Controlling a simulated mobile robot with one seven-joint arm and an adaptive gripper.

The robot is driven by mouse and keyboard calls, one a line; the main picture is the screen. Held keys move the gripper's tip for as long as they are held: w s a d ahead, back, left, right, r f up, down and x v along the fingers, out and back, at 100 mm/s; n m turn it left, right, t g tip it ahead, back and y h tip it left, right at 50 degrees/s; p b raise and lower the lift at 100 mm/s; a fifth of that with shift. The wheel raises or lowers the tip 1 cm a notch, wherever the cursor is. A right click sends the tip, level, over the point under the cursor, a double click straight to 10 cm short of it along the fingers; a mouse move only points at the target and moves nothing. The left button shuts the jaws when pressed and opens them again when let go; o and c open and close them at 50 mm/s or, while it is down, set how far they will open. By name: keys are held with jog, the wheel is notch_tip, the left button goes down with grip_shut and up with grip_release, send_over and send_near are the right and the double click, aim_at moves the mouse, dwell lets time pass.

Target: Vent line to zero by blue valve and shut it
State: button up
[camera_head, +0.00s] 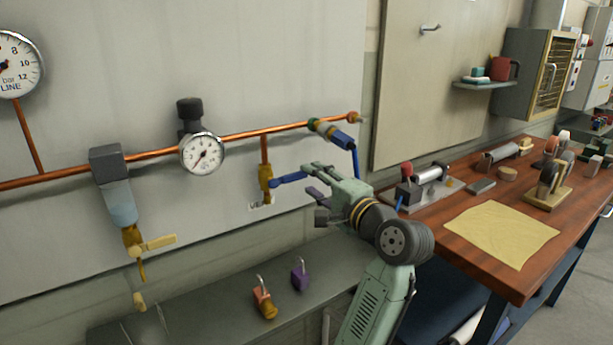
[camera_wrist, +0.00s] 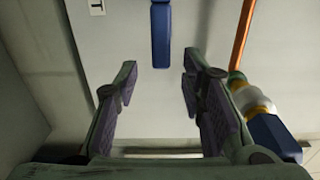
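The vent valve (camera_head: 265,178) is a brass body on a short copper drop below the main pipe, with a blue lever (camera_head: 289,178) pointing right, roughly level. In the wrist view the blue lever (camera_wrist: 161,38) lies ahead, between the lines of my fingers. My gripper (camera_head: 316,185) is open and empty, just right of the lever's end. Its two fingers (camera_wrist: 160,85) stand apart in the wrist view, and the lever appears beyond their tips. The line gauge (camera_head: 17,64) is cut off at the left edge; its exact reading is unclear.
Another blue-handled valve (camera_head: 330,132) sits at the pipe's right end, close to my gripper's right finger in the wrist view (camera_wrist: 262,115). A smaller gauge (camera_head: 203,153) and a yellow-handled valve (camera_head: 140,243) are left. A workbench (camera_head: 470,230) is right.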

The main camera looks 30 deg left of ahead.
jog(key=v, duration=0.7)
jog(key=shift+s+d, duration=0.2)
jog(key=shift+d, duration=0.1)
